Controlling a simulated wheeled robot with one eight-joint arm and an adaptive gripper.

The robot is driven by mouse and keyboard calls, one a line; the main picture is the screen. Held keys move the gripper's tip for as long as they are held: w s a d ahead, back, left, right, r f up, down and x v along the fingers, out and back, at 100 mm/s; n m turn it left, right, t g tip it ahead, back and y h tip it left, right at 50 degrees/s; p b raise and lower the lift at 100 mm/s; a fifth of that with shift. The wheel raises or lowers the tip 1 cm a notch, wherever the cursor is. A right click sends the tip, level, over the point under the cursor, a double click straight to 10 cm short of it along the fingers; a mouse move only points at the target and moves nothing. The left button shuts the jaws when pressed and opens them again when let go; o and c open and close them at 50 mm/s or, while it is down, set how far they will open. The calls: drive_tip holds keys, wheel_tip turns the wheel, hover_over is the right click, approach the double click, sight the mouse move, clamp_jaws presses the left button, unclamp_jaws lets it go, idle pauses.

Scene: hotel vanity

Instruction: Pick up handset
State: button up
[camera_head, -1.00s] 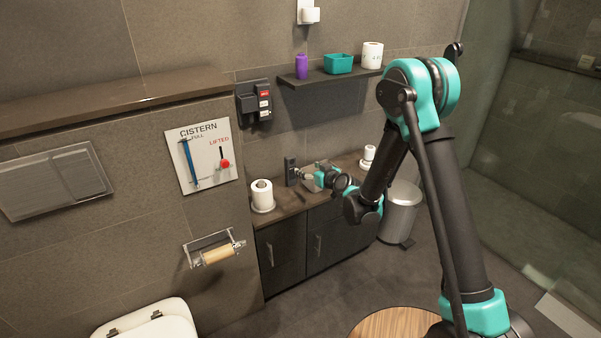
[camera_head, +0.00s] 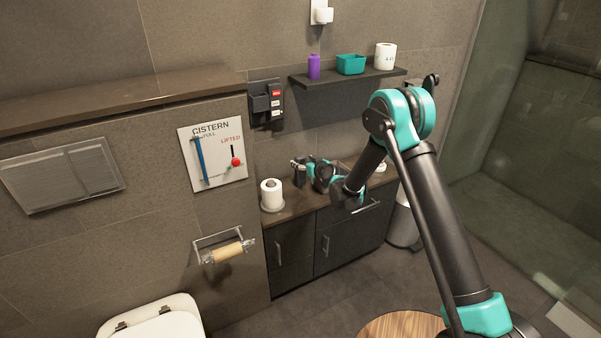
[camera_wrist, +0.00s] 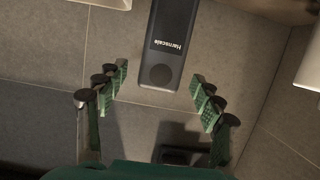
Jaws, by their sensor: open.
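A dark, long handset (camera_wrist: 168,50) with pale lettering and a round disc near its lower end shows at the top middle of the wrist view. My gripper (camera_wrist: 158,88) is open, with its green-padded fingers on the left and right of the picture. The handset's lower end lies between and slightly beyond the fingertips, with clear gaps on both sides. In the head view my gripper (camera_head: 303,168) is over the vanity counter, close to the wall. A small dark upright shape there is partly covered by the gripper, and I cannot tell its details.
A shelf (camera_head: 345,79) above holds a purple bottle (camera_head: 313,67), a teal box (camera_head: 350,65) and another roll (camera_head: 385,56). A dark wall unit (camera_head: 264,103) hangs left of the shelf.

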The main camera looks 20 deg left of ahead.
drive_tip(key=x, duration=0.2)
drive_tip(key=shift+w+a+f, duration=0.1)
drive_tip(key=shift+w+a, duration=0.1)
drive_tip(key=shift+a, duration=0.1)
clamp_jaws()
